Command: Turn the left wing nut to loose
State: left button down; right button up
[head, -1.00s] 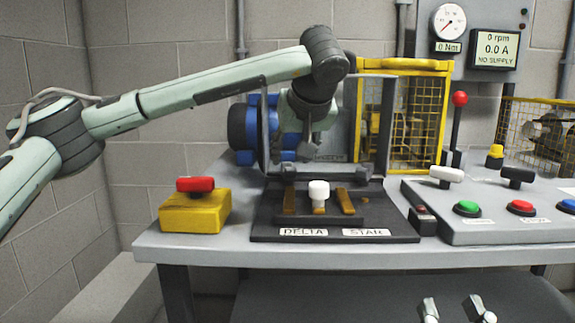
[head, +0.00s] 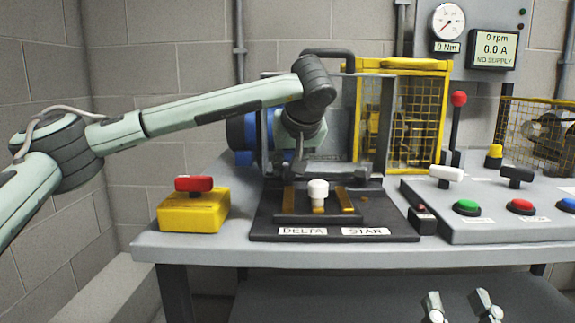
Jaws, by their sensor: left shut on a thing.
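My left gripper (head: 299,168) reaches in from the left and points down in front of the grey upright frame at the back of the table. It is shut, with its fingers low by a grey bar. The left wing nut is hidden or too small to make out at the fingers, so its angle cannot be told. My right gripper (head: 460,304) shows only as two separate fingertips at the bottom edge. It is open and empty, below the table top.
A dark DELTA/STAR switch base (head: 335,232) with a white knob (head: 318,190) stands just in front of my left gripper. A yellow box (head: 194,212) with a red handle is at left. A button console (head: 480,228) is at right, a yellow mesh guard (head: 422,115) behind.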

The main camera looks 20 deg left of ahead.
jog(key=shift+w, duration=0.15)
